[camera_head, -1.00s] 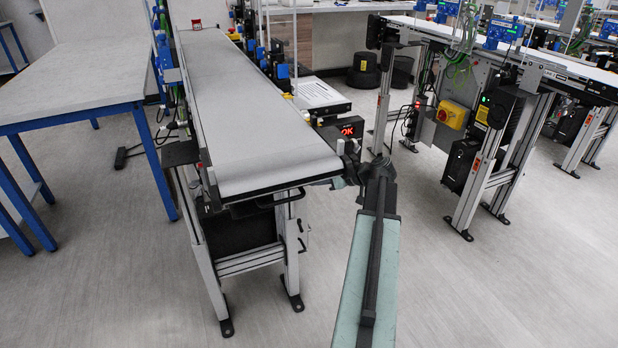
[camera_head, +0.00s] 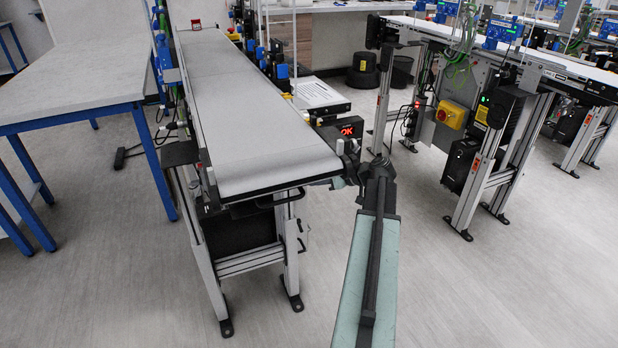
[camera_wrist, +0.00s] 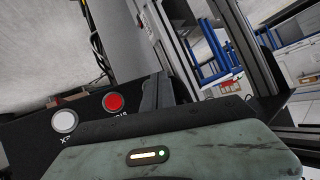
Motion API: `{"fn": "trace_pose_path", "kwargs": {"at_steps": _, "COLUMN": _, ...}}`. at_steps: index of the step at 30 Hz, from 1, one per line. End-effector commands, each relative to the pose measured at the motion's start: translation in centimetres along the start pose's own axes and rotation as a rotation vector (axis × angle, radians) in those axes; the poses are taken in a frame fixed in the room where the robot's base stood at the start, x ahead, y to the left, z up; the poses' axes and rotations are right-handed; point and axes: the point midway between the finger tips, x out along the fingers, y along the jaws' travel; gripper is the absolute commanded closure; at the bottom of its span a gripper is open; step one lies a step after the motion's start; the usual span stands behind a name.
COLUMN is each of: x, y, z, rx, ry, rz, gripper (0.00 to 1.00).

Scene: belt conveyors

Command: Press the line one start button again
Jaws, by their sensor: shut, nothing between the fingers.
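A black control panel shows in the wrist view with a white button (camera_wrist: 65,121) and a red button (camera_wrist: 113,102) side by side. Their labels are too small or cut off to read surely. My gripper (camera_head: 350,168) is at the near right corner of the line's belt conveyor (camera_head: 250,120), below a small box with a red lit display (camera_head: 349,128). In the wrist view its pale green body fills the bottom, and its dark fingers (camera_wrist: 163,90) point past the red button. The gripper is shut and empty. Whether it touches a button cannot be told.
A grey table with blue legs (camera_head: 80,85) stands left of the conveyor. Another conveyor (camera_head: 560,65) with a yellow-and-red switch (camera_head: 451,114) stands at the right. The floor between them and in front is clear.

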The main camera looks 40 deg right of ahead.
Motion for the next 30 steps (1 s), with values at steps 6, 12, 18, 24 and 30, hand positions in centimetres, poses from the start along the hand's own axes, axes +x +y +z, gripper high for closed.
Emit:
{"fn": "trace_pose_path", "kwargs": {"at_steps": 6, "x": 0.12, "y": 0.07, "z": -0.09, "rx": 0.000, "ry": 0.000, "rz": -0.001, "gripper": 1.00}}
{"fn": "trace_pose_path", "kwargs": {"at_steps": 12, "x": 0.56, "y": 0.39, "z": -0.43, "rx": -0.001, "ry": 0.000, "rz": -0.001, "gripper": 1.00}}
{"fn": "trace_pose_path", "kwargs": {"at_steps": 18, "x": 0.57, "y": 0.36, "z": -0.42, "rx": -0.001, "ry": 0.000, "rz": -0.001, "gripper": 1.00}}
{"fn": "trace_pose_path", "kwargs": {"at_steps": 24, "x": 0.63, "y": 0.39, "z": -0.46, "rx": -0.001, "ry": 0.000, "rz": -0.001, "gripper": 1.00}}
{"fn": "trace_pose_path", "kwargs": {"at_steps": 30, "x": 0.80, "y": 0.51, "z": -0.58, "rx": -0.001, "ry": 0.000, "rz": -0.001, "gripper": 1.00}}
